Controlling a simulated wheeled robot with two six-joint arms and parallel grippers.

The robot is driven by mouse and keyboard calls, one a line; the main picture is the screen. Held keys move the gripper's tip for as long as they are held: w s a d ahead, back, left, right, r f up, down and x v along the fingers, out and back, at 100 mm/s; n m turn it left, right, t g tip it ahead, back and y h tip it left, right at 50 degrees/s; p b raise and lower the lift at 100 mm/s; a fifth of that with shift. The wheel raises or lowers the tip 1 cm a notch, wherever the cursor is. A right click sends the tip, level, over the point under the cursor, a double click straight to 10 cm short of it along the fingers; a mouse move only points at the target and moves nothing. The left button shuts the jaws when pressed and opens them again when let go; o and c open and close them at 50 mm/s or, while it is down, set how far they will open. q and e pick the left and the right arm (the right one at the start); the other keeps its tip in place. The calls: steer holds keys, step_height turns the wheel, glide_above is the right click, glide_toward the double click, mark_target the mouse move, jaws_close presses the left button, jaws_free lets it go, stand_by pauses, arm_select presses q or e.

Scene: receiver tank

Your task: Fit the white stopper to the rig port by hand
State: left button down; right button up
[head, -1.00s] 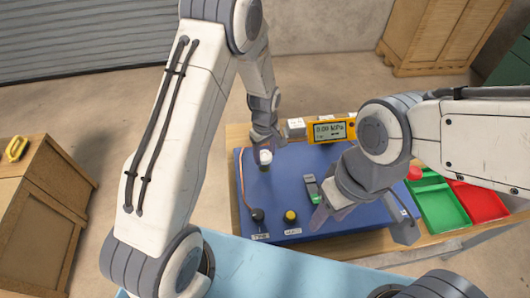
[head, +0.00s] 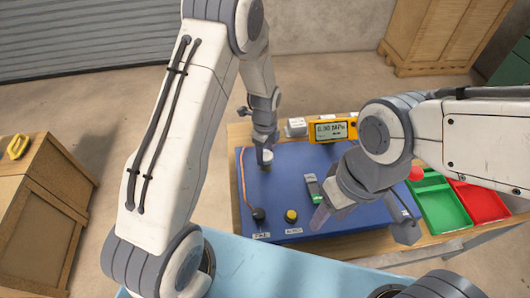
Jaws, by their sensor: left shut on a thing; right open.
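The white stopper (head: 267,154) shows as a small white piece at the upper left of the blue rig panel (head: 275,190). My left gripper (head: 264,148) is over it and shut on it, fingers pointing down. The port is hidden under the stopper and fingers, so I cannot tell how deep it sits. My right gripper (head: 362,224) is open and empty over the front right of the panel.
A yellow meter (head: 331,130) with a lit display stands behind the panel, beside a white box (head: 296,128). A black knob (head: 258,214), a yellow button (head: 291,216) and a grey-green switch (head: 313,187) are on the panel. Green (head: 462,222) and red (head: 503,210) trays lie right.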

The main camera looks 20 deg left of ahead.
arm_select(q)
steer(key=shift+c, duration=0.4)
jaws_free()
